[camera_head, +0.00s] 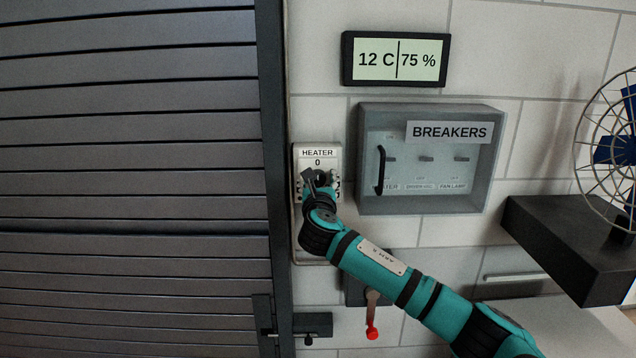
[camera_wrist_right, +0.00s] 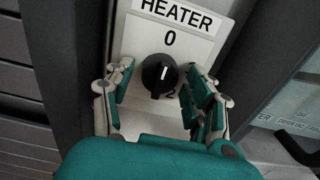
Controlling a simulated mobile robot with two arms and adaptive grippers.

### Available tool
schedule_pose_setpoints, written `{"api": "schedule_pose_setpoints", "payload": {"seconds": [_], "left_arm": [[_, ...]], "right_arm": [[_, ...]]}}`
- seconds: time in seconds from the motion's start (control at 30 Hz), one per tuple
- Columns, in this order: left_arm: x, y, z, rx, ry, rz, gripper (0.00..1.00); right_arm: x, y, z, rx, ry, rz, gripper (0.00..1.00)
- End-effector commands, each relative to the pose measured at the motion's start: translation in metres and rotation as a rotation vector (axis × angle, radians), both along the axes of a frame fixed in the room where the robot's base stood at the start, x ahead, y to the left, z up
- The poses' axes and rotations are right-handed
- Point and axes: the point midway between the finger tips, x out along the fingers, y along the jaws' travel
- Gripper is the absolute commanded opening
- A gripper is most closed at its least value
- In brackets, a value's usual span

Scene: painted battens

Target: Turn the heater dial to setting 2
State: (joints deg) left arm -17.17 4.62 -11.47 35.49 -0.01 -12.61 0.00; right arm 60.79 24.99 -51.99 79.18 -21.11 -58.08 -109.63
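The heater panel (camera_head: 318,153) is a pale plate on the wall, marked HEATER with a 0 below. In the right wrist view, the round black dial (camera_wrist_right: 160,75) sits on this plate (camera_wrist_right: 150,32). Its white mark points up toward the 0. My right gripper (camera_head: 320,178) is in front of the panel and hides most of the dial in the head view. In the wrist view its fingers (camera_wrist_right: 158,72) are open, one on each side of the dial, with gaps. My left gripper is not in view.
A grey breaker box (camera_head: 487,160) with a black handle (camera_head: 381,170) is right of the panel. A display (camera_head: 345,62) reads 12 C and 75 %. A slatted shutter (camera_head: 130,150) is at left. A red-tipped lever (camera_head: 372,318) is below; a fan (camera_head: 612,150) is at right.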

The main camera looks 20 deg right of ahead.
Motion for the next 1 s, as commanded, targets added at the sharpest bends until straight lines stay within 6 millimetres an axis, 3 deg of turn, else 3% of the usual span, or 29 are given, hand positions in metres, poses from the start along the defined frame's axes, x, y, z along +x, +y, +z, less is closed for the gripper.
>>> {"api": "schedule_pose_setpoints", "payload": {"seconds": [0.03, 0.33, 0.67, 1.0], "left_arm": [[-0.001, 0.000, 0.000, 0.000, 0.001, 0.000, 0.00], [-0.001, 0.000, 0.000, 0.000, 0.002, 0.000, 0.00], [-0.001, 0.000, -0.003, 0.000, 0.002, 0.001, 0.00], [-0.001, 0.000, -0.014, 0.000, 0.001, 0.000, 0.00]], "right_arm": [[0.000, 0.000, 0.000, 0.000, 0.000, 0.000, 0.47], [0.000, 0.000, 0.000, 0.000, 0.000, 0.000, 0.07], [0.000, 0.000, -0.001, 0.045, -0.012, 0.000, 0.06], [0.000, 0.000, -0.002, 0.271, -0.077, 0.000, 0.06]]}}
